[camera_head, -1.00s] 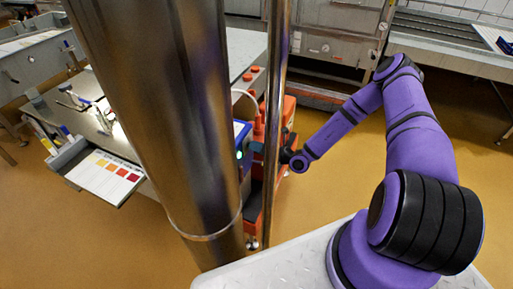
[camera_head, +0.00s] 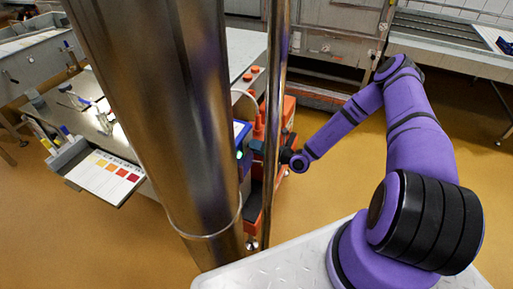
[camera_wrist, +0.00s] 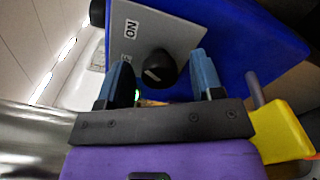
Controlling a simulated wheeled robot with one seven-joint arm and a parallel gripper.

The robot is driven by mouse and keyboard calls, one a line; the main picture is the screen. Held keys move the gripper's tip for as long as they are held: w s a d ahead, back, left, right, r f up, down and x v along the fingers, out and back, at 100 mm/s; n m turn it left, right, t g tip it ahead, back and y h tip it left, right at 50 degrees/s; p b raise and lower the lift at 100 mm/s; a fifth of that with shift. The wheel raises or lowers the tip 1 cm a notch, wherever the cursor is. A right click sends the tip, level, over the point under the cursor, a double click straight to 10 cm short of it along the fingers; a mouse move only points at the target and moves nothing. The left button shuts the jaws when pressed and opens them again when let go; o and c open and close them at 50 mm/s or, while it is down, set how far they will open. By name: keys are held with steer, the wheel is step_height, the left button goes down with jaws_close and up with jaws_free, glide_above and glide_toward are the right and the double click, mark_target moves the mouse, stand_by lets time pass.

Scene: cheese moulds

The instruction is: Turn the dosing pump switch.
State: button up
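The dosing pump switch (camera_wrist: 159,70) is a round black knob with a pale mark across its face. It sits on a grey panel (camera_wrist: 185,32) on a blue housing (camera_wrist: 262,45) in the wrist view. A white label reading "ON" upside down (camera_wrist: 130,27) is on the panel. My gripper (camera_wrist: 160,80) is open, with one finger on each side of the knob and visible gaps to both. In the head view a blue box with a green light (camera_head: 240,142) shows beside my gripper (camera_head: 281,157); the metal columns hide much of both.
An orange-red machine frame (camera_head: 288,112) stands around the blue box. A steel table (camera_head: 110,140) with a colour chart (camera_head: 108,176) is at the left. A yellow part (camera_wrist: 280,132) is close to my gripper's right side. Open floor (camera_head: 330,185) lies at the centre right.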

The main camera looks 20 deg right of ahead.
steer(key=v, duration=1)
steer(key=shift+s+d, duration=0.25)
steer(key=shift+s, duration=0.05)
stand_by(0.7)
steer(key=w+a+n, duration=0.1)
steer(key=w+a, duration=0.1)
steer(key=w+a+n+g+y, duration=0.1)
steer(key=w+a, duration=0.2)
steer(key=w+a+n, duration=0.1)
steer(key=w+a, duration=0.1)
steer(key=shift+w+a+r+g, duration=0.1)
steer(key=shift+w+a+g, duration=0.1)
steer(key=shift+w+g, duration=0.2)
stand_by(0.4)
steer(key=c, duration=0.9)
